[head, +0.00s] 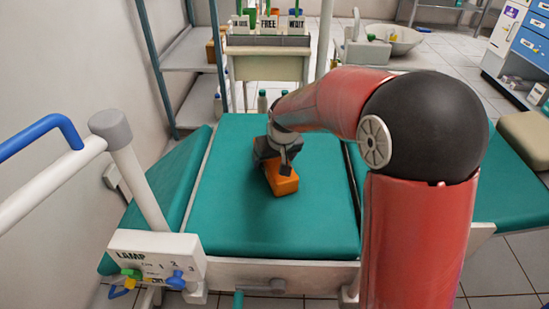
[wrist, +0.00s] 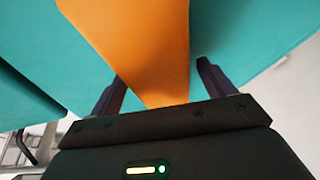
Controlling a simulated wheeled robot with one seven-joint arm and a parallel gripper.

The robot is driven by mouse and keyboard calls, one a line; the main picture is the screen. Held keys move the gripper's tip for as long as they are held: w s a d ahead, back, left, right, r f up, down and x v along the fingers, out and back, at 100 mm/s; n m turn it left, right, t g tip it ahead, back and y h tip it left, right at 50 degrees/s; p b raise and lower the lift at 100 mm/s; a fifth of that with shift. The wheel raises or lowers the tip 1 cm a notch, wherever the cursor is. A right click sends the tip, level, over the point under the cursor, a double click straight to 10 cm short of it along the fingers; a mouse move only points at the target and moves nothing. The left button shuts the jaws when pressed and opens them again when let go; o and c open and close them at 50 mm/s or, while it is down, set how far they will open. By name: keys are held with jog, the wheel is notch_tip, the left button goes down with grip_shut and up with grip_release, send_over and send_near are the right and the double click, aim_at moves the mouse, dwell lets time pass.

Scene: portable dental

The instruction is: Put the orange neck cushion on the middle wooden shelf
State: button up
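The orange neck cushion (head: 283,184) is a block lying on the teal padded chair, near the middle of its seat. It also fills the upper middle of the wrist view (wrist: 150,45). My gripper (head: 276,164) is down at the cushion's far end in the head view. In the wrist view my gripper (wrist: 160,72) has its two dark fingers apart, one on each side of the cushion, with a gap at the right finger. A rack at the back left has pale shelves, one upper (head: 190,52) and one lower (head: 196,106); I cannot tell which is the middle wooden one.
The teal chair (head: 225,225) has raised side sections. A white pole with a LAMP panel (head: 155,252) stands at the front left. A trolley (head: 265,50) with labelled pots is behind the chair. A sink (head: 397,40) is at the back, and blue drawers (head: 530,48) are far right.

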jog(key=shift+r, duration=0.45)
jog(key=v, duration=1)
jog(key=shift+s+r, duration=0.15)
jog(key=shift+r, duration=0.15)
jog(key=shift+o, duration=0.5)
jog(key=shift+s+d, duration=0.1)
jog(key=x, duration=0.2)
jog(key=b+x, duration=0.1)
jog(key=x, duration=0.2)
jog(key=shift+d+f+b, duration=0.3)
jog(key=shift+f+b, duration=0.05)
jog(key=shift+f, duration=0.05)
jog(key=x, duration=0.7)
jog(key=shift+a+f, duration=0.2)
jog(key=shift+a, duration=0.1)
jog(key=shift+c, duration=0.3)
